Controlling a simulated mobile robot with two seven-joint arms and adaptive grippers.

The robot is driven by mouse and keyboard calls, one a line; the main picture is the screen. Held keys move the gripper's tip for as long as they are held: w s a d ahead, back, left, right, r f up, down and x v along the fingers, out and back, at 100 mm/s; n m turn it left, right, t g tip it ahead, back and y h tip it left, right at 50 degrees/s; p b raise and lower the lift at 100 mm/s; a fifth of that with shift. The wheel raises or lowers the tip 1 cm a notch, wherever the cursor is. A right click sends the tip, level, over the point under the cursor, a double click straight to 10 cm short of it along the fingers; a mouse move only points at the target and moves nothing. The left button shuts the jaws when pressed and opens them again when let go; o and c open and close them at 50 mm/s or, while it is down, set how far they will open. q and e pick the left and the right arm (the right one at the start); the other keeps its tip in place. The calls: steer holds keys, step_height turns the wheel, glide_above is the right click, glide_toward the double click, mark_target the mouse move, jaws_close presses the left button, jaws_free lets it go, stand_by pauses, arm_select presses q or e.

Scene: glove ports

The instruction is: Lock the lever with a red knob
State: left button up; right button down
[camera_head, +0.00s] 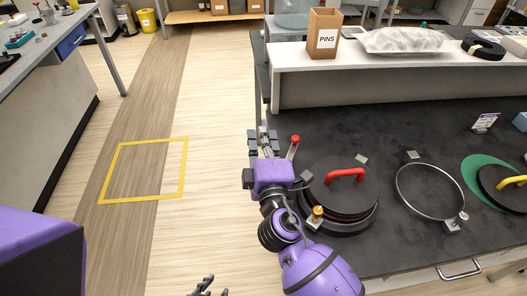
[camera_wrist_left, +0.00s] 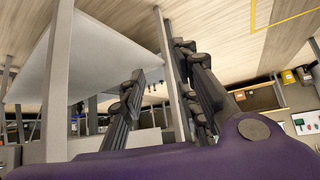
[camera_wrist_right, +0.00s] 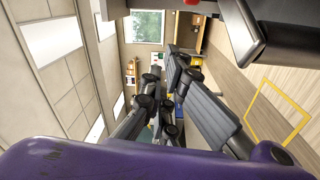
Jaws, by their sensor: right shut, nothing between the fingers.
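The lever with the red knob (camera_head: 294,141) stands up at the left edge of a round port in the head view. This port has a black lid (camera_head: 330,196) with a red handle (camera_head: 346,174). My right gripper (camera_head: 263,137) is just left of the red knob, fingers shut and empty; I see no clear contact. Its fingers also show in the right wrist view (camera_wrist_right: 170,75). My left gripper (camera_head: 203,286) is low at the bottom edge of the head view, away from the port. In the left wrist view its fingers (camera_wrist_left: 158,80) are spread and empty.
A brass-knobbed clamp (camera_head: 317,213) sits at the lid's front, beside my right forearm. An open metal ring (camera_head: 399,203) and a lid with a yellow handle (camera_head: 512,181) lie to the right. A raised shelf (camera_head: 300,90) carries a PINS box (camera_head: 323,35). Floor left of the bench is clear.

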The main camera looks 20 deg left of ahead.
mark_target(292, 149)
arm_select(q)
steer(key=shift+s+d+r, duration=0.1)
steer(key=shift+s+r, duration=0.1)
steer(key=shift+r, duration=0.05)
arm_select(e)
steer(key=d, duration=0.2)
steer(key=d+f, duration=0.1)
steer(key=shift+d, duration=0.35)
arm_select(q)
steer(key=shift+w, duration=0.1)
arm_select(e)
steer(key=shift+s, duration=0.1)
arm_select(q)
steer(key=shift+s+a+f, duration=0.2)
steer(key=shift+s+f, duration=0.1)
steer(key=shift+f, duration=0.15)
arm_select(e)
steer(key=shift+m+t+h, duration=0.3)
steer(key=shift+m+h, duration=0.3)
steer(key=shift+h, duration=0.5)
